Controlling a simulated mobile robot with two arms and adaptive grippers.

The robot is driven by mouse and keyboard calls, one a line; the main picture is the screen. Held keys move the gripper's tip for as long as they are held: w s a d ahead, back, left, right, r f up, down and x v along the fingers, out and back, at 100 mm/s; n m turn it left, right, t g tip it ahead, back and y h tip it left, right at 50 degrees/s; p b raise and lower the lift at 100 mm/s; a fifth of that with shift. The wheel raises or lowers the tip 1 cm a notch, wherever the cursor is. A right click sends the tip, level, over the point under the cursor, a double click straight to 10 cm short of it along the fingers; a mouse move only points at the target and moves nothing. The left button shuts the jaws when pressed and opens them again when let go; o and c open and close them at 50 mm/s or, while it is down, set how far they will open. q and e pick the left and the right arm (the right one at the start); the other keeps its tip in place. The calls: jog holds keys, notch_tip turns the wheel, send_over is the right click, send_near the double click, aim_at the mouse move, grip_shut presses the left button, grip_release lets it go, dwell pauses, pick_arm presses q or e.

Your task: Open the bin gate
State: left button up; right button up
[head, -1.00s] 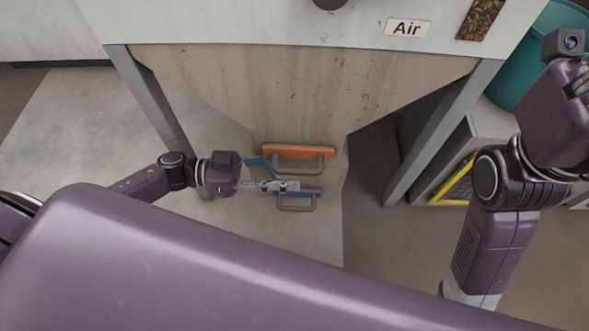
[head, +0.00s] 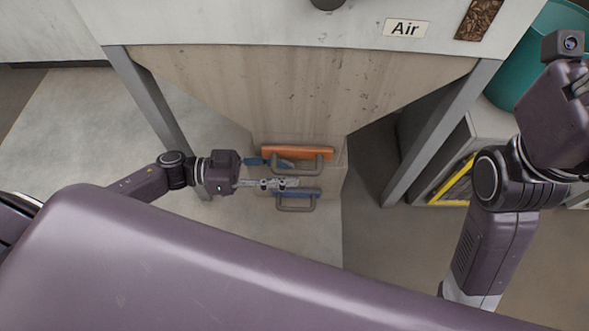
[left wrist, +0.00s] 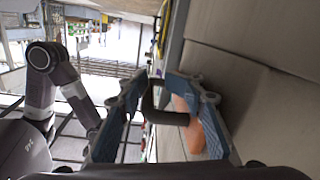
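An orange gate plate (head: 297,152) with a grey bar handle (head: 318,168) sits at the narrow bottom of the bin (head: 300,95). My left gripper (head: 287,173) reaches in from the left at the orange plate's handle. In the left wrist view its two blue fingers (left wrist: 158,88) stand apart, with the dark handle bar (left wrist: 168,118) between them and the orange plate (left wrist: 188,125) partly hidden behind the right finger. My right gripper (head: 580,85) is raised at the right edge, partly cut off, its fingers unclear.
Grey legs (head: 150,95) and (head: 440,135) stand on either side of the bin. A grey cabinet with a yellow-edged panel (head: 455,180) and a teal drum (head: 520,75) are at the right. The floor left of the bin is clear.

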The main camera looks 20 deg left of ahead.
aim_at(321, 173)
pick_arm(q)
jog(key=shift+m+g+h, duration=0.3)
jog(key=shift+m+h, duration=0.1)
jog(key=shift+h, duration=0.1)
jog(key=d+r, duration=0.2)
jog(key=r, duration=0.1)
jog(key=shift+s+d, duration=0.35)
jog(key=shift+d, duration=0.05)
jog(key=s+a+f+y, duration=0.1)
jog(key=a+f, duration=0.1)
jog(key=a, duration=0.9)
jog(key=shift+s+a+f+n, duration=0.25)
jog(key=shift+f+n, duration=0.1)
jog(key=shift+n, duration=0.05)
jog(key=v, duration=1.2)
jog(key=shift+s+p, duration=0.3)
jog(key=shift+p, duration=0.1)
jog(key=shift+d+f, duration=0.1)
jog(key=shift+f, duration=0.05)
